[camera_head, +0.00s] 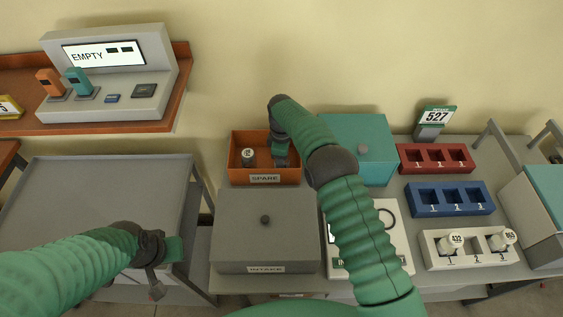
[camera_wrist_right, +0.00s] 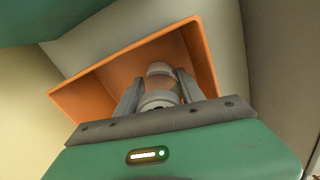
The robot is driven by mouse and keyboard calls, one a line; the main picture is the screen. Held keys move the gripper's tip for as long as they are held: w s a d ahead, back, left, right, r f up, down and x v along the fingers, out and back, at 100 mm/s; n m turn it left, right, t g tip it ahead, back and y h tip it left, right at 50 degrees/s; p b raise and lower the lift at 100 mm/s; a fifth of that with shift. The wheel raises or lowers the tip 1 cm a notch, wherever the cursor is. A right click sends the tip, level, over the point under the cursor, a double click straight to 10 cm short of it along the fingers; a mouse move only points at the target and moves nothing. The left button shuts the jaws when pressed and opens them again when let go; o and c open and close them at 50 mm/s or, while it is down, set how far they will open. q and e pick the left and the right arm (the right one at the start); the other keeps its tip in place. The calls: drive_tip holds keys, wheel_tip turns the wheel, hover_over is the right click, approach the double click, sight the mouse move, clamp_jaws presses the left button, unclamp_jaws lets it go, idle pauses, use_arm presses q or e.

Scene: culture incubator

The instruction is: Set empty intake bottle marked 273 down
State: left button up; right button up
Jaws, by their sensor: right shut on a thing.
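The orange bin labelled SPARE (camera_head: 264,180) stands at the back left of the bench. My right gripper (camera_head: 281,158) reaches down into its right part. In the right wrist view my right gripper (camera_wrist_right: 158,95) is shut on a white bottle (camera_wrist_right: 158,101), over the orange bin (camera_wrist_right: 88,98). The held bottle's number cannot be read, and the head view hides it. Another small white bottle (camera_head: 248,156) stands in the bin's left part, its mark too small to read surely. My left gripper (camera_head: 154,273) hangs by the grey cart; its jaw opening is unclear.
A grey lidded INTAKE box (camera_head: 262,235) stands in front of the bin, and a teal box (camera_head: 362,150) to its right. Red (camera_head: 436,146) and blue (camera_head: 430,188) racks look empty; a white rack (camera_head: 476,263) holds two bottles. The grey cart top (camera_head: 100,205) is clear.

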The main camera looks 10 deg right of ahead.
drive_tip(key=shift+s+a+f, duration=0.1)
drive_tip(key=shift+a+f, duration=0.15)
drive_tip(key=shift+f, duration=0.35)
drive_tip(key=shift+s+a+r, duration=0.1)
drive_tip(key=shift+s+a, duration=0.05)
drive_tip(key=shift+a, duration=0.1)
drive_tip(key=o, duration=1)
drive_tip(key=shift+d+f, duration=0.25)
drive_tip(key=shift+o, duration=0.9)
drive_tip(key=shift+d, duration=0.35)
drive_tip(key=shift+a+r, duration=0.2)
drive_tip(key=shift+r, duration=0.15)
wheel_tip(320, 180, up, 11)
drive_tip(key=shift+a+f+b, duration=0.1)
drive_tip(key=shift+b, duration=0.5)
drive_tip(key=shift+r, duration=0.45)
use_arm(q)
drive_tip(key=shift+s+a+f, duration=0.25)
drive_tip(key=shift+f, duration=0.15)
drive_tip(key=shift+a, duration=0.1)
use_arm(e)
drive_tip(key=shift+a, duration=0.1)
drive_tip(key=shift+r, duration=0.1)
